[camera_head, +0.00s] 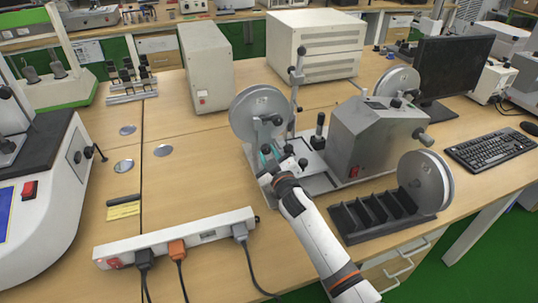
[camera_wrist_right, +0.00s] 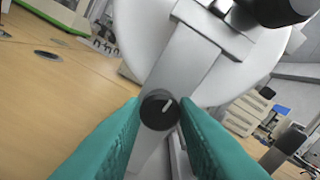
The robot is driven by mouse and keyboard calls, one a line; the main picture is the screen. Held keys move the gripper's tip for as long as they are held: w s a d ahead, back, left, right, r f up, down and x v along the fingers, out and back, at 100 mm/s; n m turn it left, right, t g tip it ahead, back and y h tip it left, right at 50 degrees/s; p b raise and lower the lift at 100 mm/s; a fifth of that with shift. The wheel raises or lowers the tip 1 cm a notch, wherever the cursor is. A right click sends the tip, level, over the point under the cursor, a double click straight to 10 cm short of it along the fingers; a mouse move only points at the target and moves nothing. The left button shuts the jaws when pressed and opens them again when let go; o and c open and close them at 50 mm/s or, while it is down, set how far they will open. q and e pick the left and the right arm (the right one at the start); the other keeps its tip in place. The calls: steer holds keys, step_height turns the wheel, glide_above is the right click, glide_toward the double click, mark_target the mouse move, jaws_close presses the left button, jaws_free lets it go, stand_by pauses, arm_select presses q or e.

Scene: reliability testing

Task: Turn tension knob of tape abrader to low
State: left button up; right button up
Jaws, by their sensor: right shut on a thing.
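The tape abrader (camera_head: 372,143) stands on the table, a grey metal box with large round reels on arms around it. Its left reel (camera_head: 250,108) is just behind my right gripper (camera_head: 268,155). In the right wrist view the black round tension knob (camera_wrist_right: 156,117) sits on a grey metal bar below the pale reel (camera_wrist_right: 135,50). A white mark on the knob points up and slightly right. The teal fingers of my right gripper are on either side of the knob and shut on it. In the head view the knob is hidden. My left gripper is not in view.
A white power strip (camera_head: 190,243) with plugs lies in front at left. A black slotted rack (camera_head: 370,212) stands right of my right arm. A monitor (camera_head: 450,75) and keyboard (camera_head: 490,150) are at right. Bare tabletop lies left of the abrader.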

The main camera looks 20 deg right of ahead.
steer(key=shift+n, duration=0.5)
steer(key=o, duration=1)
steer(key=s, duration=1.2)
steer(key=shift+d, duration=0.2)
